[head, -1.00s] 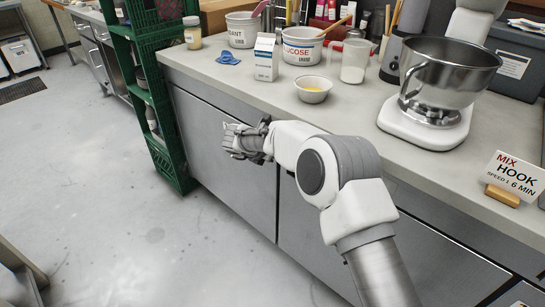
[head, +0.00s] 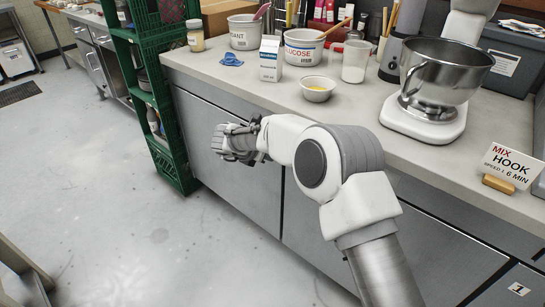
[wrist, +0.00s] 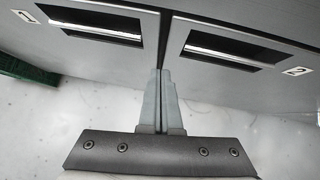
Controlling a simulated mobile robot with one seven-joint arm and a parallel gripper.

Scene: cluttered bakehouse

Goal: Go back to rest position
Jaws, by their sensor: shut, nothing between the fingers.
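My gripper (head: 222,141) is out in front of the grey cabinet doors, below the worktop edge, in the head view. In the wrist view my gripper's fingers (wrist: 160,78) are together with nothing between them. They point toward the gap between two cabinet fronts (wrist: 235,43), labelled 1 and 2. I cannot tell the exact distance between the fingertips and the doors. My arm reaches up from the bottom of the head view, with its elbow bent.
The worktop (head: 360,125) holds a white bowl (head: 318,92), a carton (head: 271,62), a measuring jug (head: 355,62), a stand mixer (head: 425,120) and a MIX HOOK sign (head: 508,165). A green crate rack (head: 165,110) stands left of the cabinet. The floor (head: 110,200) at left is clear.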

